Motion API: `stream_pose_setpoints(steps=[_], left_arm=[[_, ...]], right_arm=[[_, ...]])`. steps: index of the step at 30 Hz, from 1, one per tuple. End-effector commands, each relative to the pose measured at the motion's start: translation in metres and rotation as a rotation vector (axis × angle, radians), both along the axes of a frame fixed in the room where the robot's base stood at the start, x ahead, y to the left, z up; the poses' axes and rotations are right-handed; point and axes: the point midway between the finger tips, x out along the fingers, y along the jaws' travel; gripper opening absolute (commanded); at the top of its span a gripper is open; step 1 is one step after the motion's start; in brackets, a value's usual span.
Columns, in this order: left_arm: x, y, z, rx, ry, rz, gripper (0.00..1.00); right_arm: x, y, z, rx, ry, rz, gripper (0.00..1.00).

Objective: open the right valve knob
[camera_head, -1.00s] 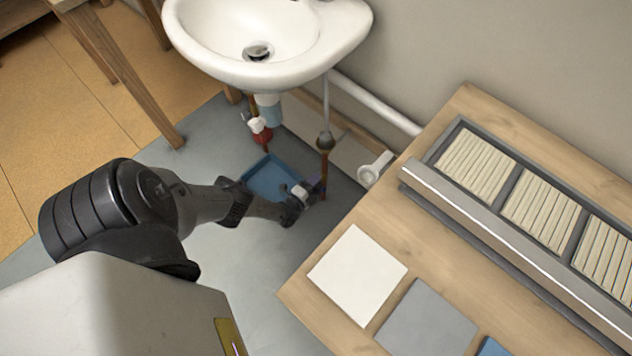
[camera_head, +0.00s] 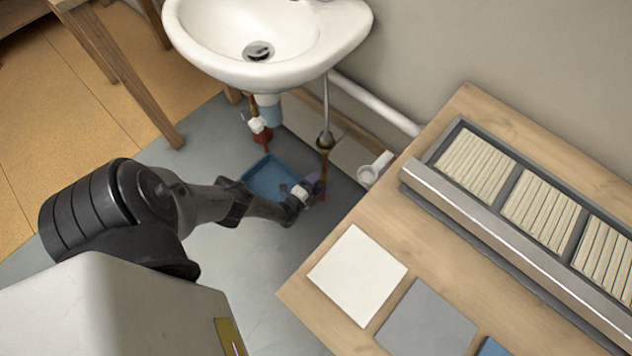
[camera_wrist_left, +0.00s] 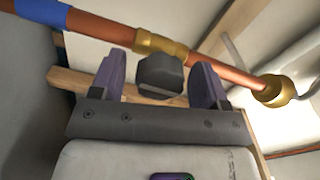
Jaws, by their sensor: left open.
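My left gripper (camera_head: 312,188) is low under the right side of the sink, at the copper pipe (camera_head: 325,161). In the left wrist view the gripper (camera_wrist_left: 158,84) is open, with one purple finger on each side of a dark grey knob (camera_wrist_left: 160,73). The knob sits beside a brass valve body (camera_wrist_left: 160,45) on the copper pipe. I cannot tell whether either finger touches it. In the head view the gripper hides this knob. Another valve, with a red part (camera_head: 262,134), hangs below the sink further left. My right gripper is not in view.
The white sink (camera_head: 250,70) hangs above the pipes. A blue tray (camera_head: 265,178) lies on the floor behind my gripper. A wooden table (camera_head: 420,240) with tiles stands close on the right. A white pipe fitting (camera_head: 372,170) is near the wall.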

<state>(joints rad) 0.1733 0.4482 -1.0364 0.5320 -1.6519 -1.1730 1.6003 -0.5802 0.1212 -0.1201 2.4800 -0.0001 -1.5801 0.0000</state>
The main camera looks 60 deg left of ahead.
Motion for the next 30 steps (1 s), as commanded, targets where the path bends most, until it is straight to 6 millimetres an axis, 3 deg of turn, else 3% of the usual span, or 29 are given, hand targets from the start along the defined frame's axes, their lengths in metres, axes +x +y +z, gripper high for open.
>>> stream_pose_setpoints(steps=[5,21,30], left_arm=[[-0.017,-0.006,0.001,-0.001,0.003,-0.001,0.69],[-0.109,-0.041,0.001,-0.002,0.002,-0.001,0.69],[-0.128,-0.048,0.000,0.000,0.001,0.000,0.69]], right_arm=[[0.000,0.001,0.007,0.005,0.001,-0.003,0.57],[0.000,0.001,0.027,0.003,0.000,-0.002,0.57],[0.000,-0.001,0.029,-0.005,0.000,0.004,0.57]])
